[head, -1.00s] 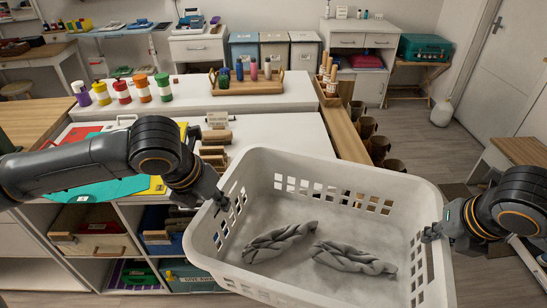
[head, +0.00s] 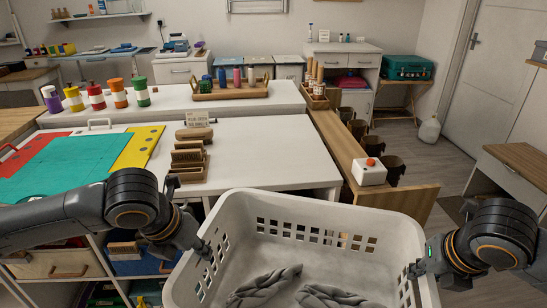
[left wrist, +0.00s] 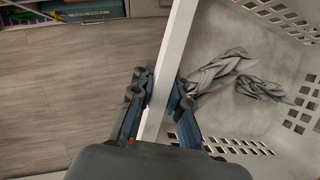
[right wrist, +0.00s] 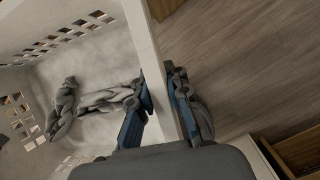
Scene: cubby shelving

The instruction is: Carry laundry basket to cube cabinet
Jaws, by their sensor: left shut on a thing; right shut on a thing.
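A white laundry basket (head: 300,213) with square holes is held up in front of me in the head view. Two grey twisted cloths (head: 264,287) lie in it. My left gripper (head: 204,248) is shut on the basket's left rim, which also shows between its fingers in the left wrist view (left wrist: 158,100). My right gripper (head: 420,268) is shut on the right rim, also seen in the right wrist view (right wrist: 168,80). The basket's near side is cut off in the head view. The cube cabinet (head: 270,150) has a white top and open cubbies at the left, partly hidden by my left arm and the basket.
On the cabinet top are a green and red mat (head: 60,170) and wooden holders (head: 188,160). A wooden ledge (head: 345,160) with a red-button box (head: 369,172) is behind the basket. A wooden-topped table (head: 520,165) stands right.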

